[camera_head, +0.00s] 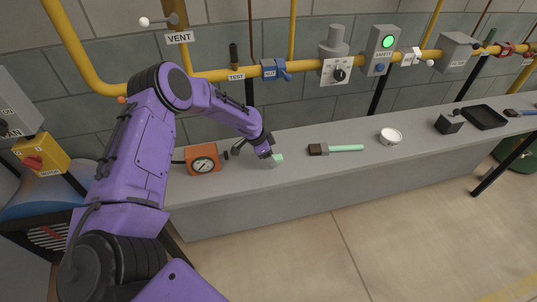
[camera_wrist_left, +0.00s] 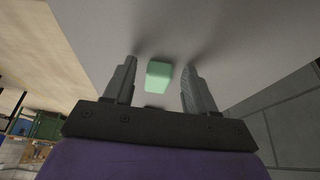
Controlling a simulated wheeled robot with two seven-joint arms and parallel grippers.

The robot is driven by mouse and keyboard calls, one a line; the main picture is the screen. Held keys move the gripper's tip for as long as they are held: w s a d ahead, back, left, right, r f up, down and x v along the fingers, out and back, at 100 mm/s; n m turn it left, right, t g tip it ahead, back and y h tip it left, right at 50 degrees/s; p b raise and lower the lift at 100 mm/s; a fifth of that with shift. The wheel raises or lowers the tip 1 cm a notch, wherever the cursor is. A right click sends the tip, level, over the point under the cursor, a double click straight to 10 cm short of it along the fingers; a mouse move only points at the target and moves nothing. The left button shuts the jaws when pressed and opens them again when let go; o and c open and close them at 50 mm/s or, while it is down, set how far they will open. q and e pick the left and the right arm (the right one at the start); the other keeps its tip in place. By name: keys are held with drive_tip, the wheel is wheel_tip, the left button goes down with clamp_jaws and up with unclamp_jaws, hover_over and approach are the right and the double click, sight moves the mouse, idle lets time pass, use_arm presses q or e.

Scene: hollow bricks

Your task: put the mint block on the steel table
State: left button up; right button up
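The mint block (camera_head: 277,159) sits on the long grey bench (camera_head: 330,170), right at the tip of my left gripper (camera_head: 268,153). In the left wrist view the mint block (camera_wrist_left: 158,76) shows between and just beyond the two fingers of my left gripper (camera_wrist_left: 158,85). The fingers are open, with a gap on each side of the block. Part of the block is hidden by the gripper in the head view. I cannot tell for sure which surface is the steel table. My right gripper is not in view.
An orange gauge box (camera_head: 203,159) stands left of the block. A brush with a mint handle (camera_head: 345,148), a white bowl (camera_head: 390,136), a dark box (camera_head: 449,124) and a black tray (camera_head: 485,117) lie to the right. Yellow pipes (camera_head: 300,68) run along the wall behind.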

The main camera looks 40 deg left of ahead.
use_arm(q)
drive_tip(key=v, duration=1.2)
drive_tip(key=shift+r+b, duration=0.15)
drive_tip(key=shift+b, duration=0.25)
drive_tip(key=shift+d, duration=0.1)
